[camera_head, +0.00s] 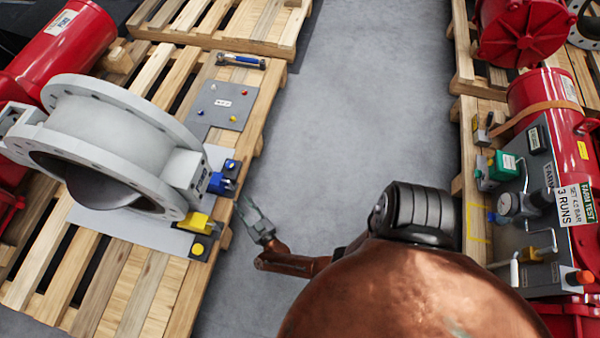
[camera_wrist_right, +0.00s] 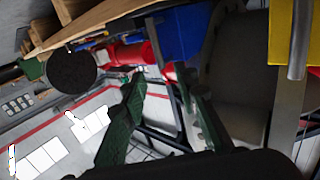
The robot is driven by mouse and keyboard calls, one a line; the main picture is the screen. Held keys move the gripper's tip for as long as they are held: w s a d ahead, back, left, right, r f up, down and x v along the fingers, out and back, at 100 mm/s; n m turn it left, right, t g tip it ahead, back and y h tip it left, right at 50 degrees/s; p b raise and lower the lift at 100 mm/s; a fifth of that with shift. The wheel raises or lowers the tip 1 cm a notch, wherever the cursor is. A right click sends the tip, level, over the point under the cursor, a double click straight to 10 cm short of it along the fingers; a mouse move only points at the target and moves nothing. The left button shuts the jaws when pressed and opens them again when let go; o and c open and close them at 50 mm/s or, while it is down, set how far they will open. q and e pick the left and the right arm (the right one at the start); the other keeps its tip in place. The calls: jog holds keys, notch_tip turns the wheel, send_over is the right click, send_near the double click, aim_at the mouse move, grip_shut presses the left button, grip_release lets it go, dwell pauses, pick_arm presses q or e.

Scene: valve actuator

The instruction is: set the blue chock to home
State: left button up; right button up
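The blue chock (camera_head: 217,183) sits beside the large pale valve ring (camera_head: 115,140) on the left pallet, against a dark block with a blue spot (camera_head: 230,165). A blue block, likely the same chock, shows in the right wrist view (camera_wrist_right: 183,32). My right gripper (camera_head: 243,203) is just right of the pallet edge, apart from the chock. In the right wrist view its two dark green fingers (camera_wrist_right: 163,85) stand apart with nothing held between them. My left gripper is not in view. No place marked home is readable.
A yellow chock (camera_head: 195,222) and a yellow button plate (camera_head: 198,249) lie below the blue chock. A grey plate with coloured dots (camera_head: 221,104) and a blue-handled tool (camera_head: 240,61) lie farther up. Clear grey floor (camera_head: 350,80) separates the pallets.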

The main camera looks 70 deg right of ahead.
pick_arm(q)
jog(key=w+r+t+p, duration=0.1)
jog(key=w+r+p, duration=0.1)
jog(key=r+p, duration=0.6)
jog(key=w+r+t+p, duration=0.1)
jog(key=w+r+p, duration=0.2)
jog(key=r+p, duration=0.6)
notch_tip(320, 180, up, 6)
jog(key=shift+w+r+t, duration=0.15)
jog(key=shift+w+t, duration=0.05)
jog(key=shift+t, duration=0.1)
pick_arm(e)
jog(key=s+a+n+g+y, duration=0.1)
jog(key=s+a+n+y, duration=0.1)
jog(key=s, duration=0.5)
jog(key=s+a+f+n+g+y, duration=0.1)
jog(key=s+y, duration=0.3)
jog(key=s, duration=0.4)
jog(key=s+a+f+n+g+y, duration=0.1)
jog(key=s+a+n+g+y, duration=0.1)
jog(key=s, duration=0.6)
jog(key=shift+s+a+n+y, duration=0.25)
jog(key=shift+a+n+y, duration=0.05)
jog(key=shift+n+y, duration=0.6)
